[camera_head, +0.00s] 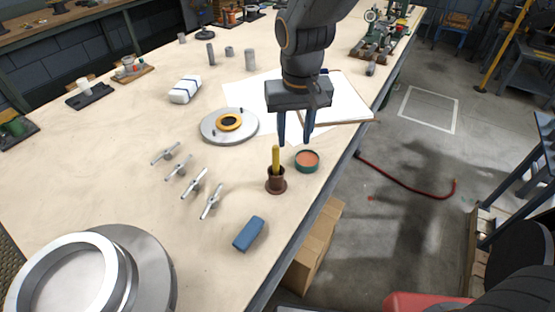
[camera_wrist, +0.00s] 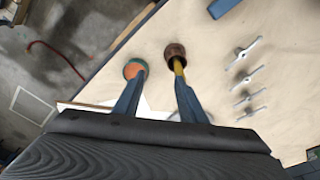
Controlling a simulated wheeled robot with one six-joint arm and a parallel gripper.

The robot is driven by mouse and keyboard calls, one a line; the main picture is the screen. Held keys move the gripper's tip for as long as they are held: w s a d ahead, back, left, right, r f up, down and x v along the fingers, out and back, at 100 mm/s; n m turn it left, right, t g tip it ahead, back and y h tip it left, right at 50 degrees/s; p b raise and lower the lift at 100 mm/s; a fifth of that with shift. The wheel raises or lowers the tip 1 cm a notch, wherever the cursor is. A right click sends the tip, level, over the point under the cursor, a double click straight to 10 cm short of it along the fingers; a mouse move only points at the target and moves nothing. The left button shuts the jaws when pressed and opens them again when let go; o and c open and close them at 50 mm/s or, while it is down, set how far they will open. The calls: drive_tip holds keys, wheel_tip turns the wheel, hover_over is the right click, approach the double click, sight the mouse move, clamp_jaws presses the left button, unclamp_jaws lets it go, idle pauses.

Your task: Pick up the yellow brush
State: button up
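The yellow brush (camera_head: 276,158) stands upright in a brown holder (camera_head: 277,185) near the table's right edge, its yellow handle pointing up. In the wrist view the yellow brush (camera_wrist: 179,67) shows in the brown holder (camera_wrist: 174,50), partly behind one finger. My gripper (camera_head: 296,141) is open and empty, fingers pointing down. It appears above and a little behind the brush in the head view, apart from it. In the wrist view the fingers of my gripper (camera_wrist: 157,85) are spread, with the brush in line with the right one. The brush's lower end is hidden in the holder.
A round tin with orange contents (camera_head: 307,161) stands right beside the holder. A blue block (camera_head: 248,234) lies in front, several metal T-handles (camera_head: 196,183) to the left, and a metal disc with a yellow ring (camera_head: 212,130) behind. A clipboard (camera_head: 345,100) lies at the back right.

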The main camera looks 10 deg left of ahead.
sight(276, 147)
drive_tip(key=shift+n, duration=0.3)
drive_tip(key=a, duration=0.4)
drive_tip(key=shift+s+a+r, duration=0.1)
drive_tip(key=shift+a+r, duration=0.15)
drive_tip(key=shift+r, duration=0.15)
drive_tip(key=shift+s+p, duration=0.1)
drive_tip(key=shift+p, duration=0.2)
drive_tip(key=shift+w+a+f, duration=0.1)
drive_tip(key=shift+f, duration=0.55)
drive_tip(key=shift+w+a+f, duration=0.1)
drive_tip(key=shift+f, duration=0.5)
drive_tip(key=f, duration=0.1)
drive_tip(key=f+p, duration=0.2)
drive_tip(key=shift+w+d+f, duration=0.1)
drive_tip(key=shift+d+f, duration=0.15)
drive_tip(key=shift+d, duration=0.05)
drive_tip(key=shift+w+f+p, duration=0.15)
drive_tip(key=shift+f+p, duration=0.15)
drive_tip(key=shift+f, duration=0.5)
clamp_jaws()
